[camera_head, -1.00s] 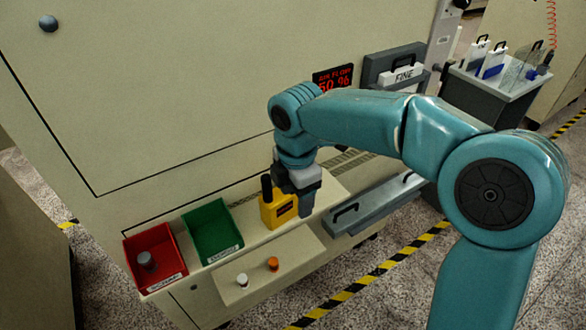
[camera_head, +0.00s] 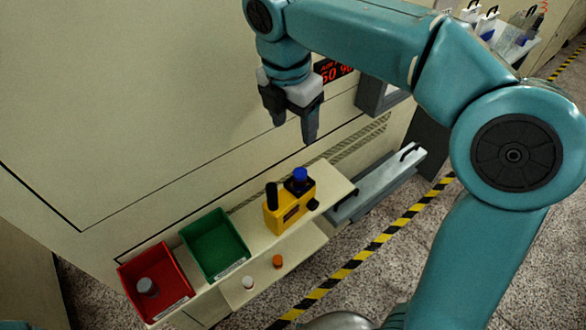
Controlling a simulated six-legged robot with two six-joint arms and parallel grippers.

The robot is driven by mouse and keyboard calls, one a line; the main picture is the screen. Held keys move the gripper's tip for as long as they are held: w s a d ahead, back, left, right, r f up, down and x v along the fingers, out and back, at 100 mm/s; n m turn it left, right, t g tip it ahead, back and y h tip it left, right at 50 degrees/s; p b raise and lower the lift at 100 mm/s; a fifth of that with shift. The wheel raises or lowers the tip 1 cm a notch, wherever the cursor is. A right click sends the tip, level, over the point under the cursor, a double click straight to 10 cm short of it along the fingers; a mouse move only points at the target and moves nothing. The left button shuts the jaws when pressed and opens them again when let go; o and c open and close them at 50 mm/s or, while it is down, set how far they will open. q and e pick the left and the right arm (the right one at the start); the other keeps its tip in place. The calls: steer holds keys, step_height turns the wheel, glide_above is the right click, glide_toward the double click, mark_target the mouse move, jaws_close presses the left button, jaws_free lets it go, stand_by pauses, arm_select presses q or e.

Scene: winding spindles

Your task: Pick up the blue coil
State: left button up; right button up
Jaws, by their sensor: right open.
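The blue coil (camera_head: 300,174) is small and sits on a dark seat on top of the yellow device (camera_head: 290,207), which stands on the cream ledge. My right gripper (camera_head: 294,130) is above the coil and a little to its left in the picture. Its dark fingers point down, open and empty, apart from the coil. My left gripper does not show.
A red bin (camera_head: 158,283) holds a grey coil (camera_head: 147,287). A green bin (camera_head: 215,246) beside it looks empty. A white coil (camera_head: 248,282) and an orange coil (camera_head: 278,261) stand on the lower shelf. The machine wall rises behind the ledge.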

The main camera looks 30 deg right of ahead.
step_height(320, 180, down, 5)
steer(key=s, duration=0.1)
glide_above(300, 173)
step_height(300, 173, down, 5)
steer(key=shift+w+a+f+b, duration=0.1)
steer(key=shift+w+f+b, duration=0.1)
steer(key=shift+b, duration=0.15)
steer(key=shift+s+a+f, duration=0.1)
steer(key=shift+s+f, duration=0.2)
steer(key=shift+s, duration=0.25)
steer(key=f, duration=0.3)
steer(key=w+f, duration=0.1)
steer(key=f, duration=0.1)
steer(key=shift+w+d+p, duration=0.1)
steer(key=shift+d+p, duration=0.2)
steer(key=shift+d, duration=0.05)
steer(key=shift+s+a, duration=0.15)
steer(key=shift+s, duration=0.25)
steer(key=shift+w+f, duration=0.1)
steer(key=shift+w, duration=0.2)
steer(key=c, duration=1)
steer(key=shift+c, duration=0.9)
steer(key=shift+s+r, duration=0.15)
steer(key=shift+r, duration=0.05)
jaws_close()
